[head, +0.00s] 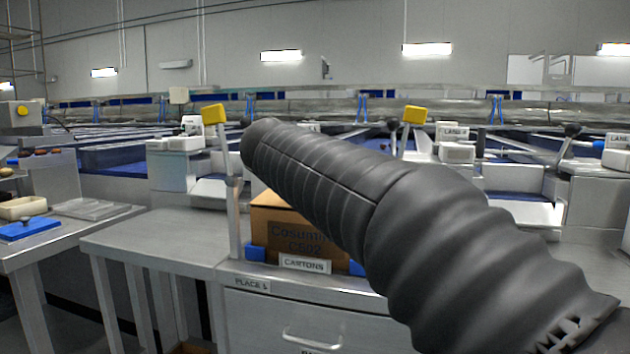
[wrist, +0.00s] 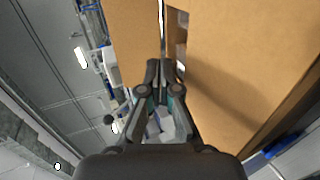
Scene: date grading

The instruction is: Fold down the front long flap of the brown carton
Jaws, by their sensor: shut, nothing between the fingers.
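The brown carton (head: 283,222) stands on the bench in the head view, behind a "CARTONS" label. My dark sleeved arm hides its right part and much of its top. In the wrist view, a large cardboard panel of the carton (wrist: 245,55) fills the right, and a narrower panel (wrist: 132,30) shows at the top. A thin gap runs between the two panels. My gripper (wrist: 160,65) is shut and empty, its fingertips close to the panel edges near the gap. I cannot tell whether they touch, or which panel is the front long flap. My gripper is hidden in the head view.
Blue corner blocks (head: 255,252) sit at the carton's base. A post with a yellow top (head: 214,114) stands just left of the carton. A bare steel table (head: 150,240) lies to the left. Sorting lanes run behind.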

